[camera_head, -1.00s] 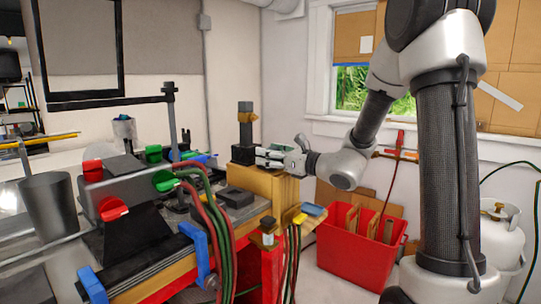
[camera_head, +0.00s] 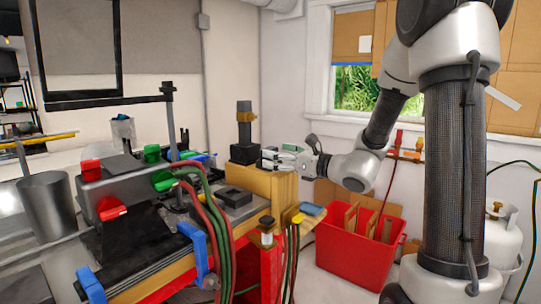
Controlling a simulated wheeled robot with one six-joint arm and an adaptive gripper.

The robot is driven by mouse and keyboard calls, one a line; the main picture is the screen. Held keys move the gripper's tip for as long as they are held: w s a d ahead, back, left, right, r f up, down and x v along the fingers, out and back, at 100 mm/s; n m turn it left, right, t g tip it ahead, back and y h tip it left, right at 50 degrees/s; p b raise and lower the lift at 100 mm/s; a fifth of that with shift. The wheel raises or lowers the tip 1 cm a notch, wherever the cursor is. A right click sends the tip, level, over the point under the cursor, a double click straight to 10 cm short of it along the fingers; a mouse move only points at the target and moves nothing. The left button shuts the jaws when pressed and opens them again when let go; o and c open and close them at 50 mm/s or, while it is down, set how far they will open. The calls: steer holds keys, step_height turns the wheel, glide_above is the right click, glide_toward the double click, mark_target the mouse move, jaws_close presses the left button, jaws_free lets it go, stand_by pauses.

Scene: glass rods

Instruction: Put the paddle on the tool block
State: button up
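A wooden block (camera_head: 268,186), which looks like the tool block, stands at the right corner of the workbench. A dark upright piece with a brass-coloured collar (camera_head: 244,133) stands on its left part. My gripper (camera_head: 274,157) points left, just above the block's top and close to the right of the dark piece's base. Its pale fingers are small in the picture. Whether they are apart or closed on something is not clear. I cannot make out a distinct paddle; something dark and thin may lie by the fingertips.
Hoses (camera_head: 222,235) hang over the bench front beside blue clamps (camera_head: 199,252). A burner-like device with red and green knobs (camera_head: 108,180) sits left. A red bin (camera_head: 352,262) stands right of the block. A metal cup (camera_head: 48,205) is far left.

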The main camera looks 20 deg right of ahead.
steer(key=v, duration=0.8)
steer(key=s+a+f+n+g+y, duration=0.2)
steer(key=s+a+n+g, duration=0.55)
steer(key=s, duration=0.25)
steer(key=s+d+f+n+g+h, duration=0.2)
steer(key=s+f+n+g+h, duration=0.2)
steer(key=s+n, duration=0.65)
steer(key=s+d+r+n+h, duration=0.1)
steer(key=s+d+n+h, duration=0.1)
steer(key=d+n+h, duration=0.2)
steer(key=s+d+r+n+t+h, duration=0.1)
steer(key=d+n+h, duration=0.3)
steer(key=d, duration=0.5)
steer(key=s+r+n, duration=0.1)
steer(key=n, duration=0.1)
steer(key=shift+d+n+h, duration=0.3)
steer(key=shift+n, duration=0.1)
